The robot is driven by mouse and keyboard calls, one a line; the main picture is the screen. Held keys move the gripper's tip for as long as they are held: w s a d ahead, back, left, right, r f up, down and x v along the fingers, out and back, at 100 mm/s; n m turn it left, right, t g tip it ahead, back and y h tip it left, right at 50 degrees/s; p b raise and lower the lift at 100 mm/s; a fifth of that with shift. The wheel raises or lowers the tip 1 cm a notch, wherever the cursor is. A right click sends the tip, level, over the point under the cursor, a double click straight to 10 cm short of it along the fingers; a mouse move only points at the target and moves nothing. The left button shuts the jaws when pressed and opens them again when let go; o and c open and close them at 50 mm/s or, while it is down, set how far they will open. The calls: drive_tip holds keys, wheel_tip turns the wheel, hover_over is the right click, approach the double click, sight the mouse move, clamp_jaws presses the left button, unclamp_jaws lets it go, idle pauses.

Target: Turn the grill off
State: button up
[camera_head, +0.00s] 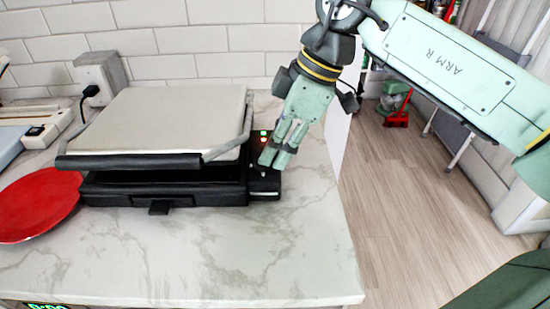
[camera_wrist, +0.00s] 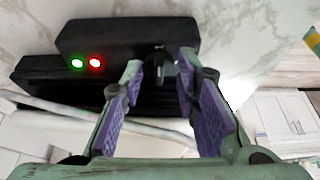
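The grill (camera_head: 165,135) stands on the marble counter, its pale lid down and its black handle bar across the front. A black control box is on its right side and also shows in the wrist view (camera_wrist: 125,38). A green light (camera_wrist: 76,63) and a red light (camera_wrist: 95,62) are lit on it. A dark knob (camera_wrist: 160,62) on the box shows between my fingers. My gripper (camera_head: 273,163) points down at the control box; in the wrist view its purple-padded fingers (camera_wrist: 162,75) are apart, on either side of the knob. Contact with the knob cannot be told.
A red plate (camera_head: 38,208) lies left of the grill, partly beside its base. A wall socket box (camera_head: 100,75) with a black plug is behind it. The counter (camera_head: 230,260) is clear in front and ends at the right, above a wooden floor.

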drive_tip(key=shift+a+f, duration=0.15)
drive_tip(key=shift+f, duration=0.2)
drive_tip(key=shift+c, duration=0.3)
clamp_jaws()
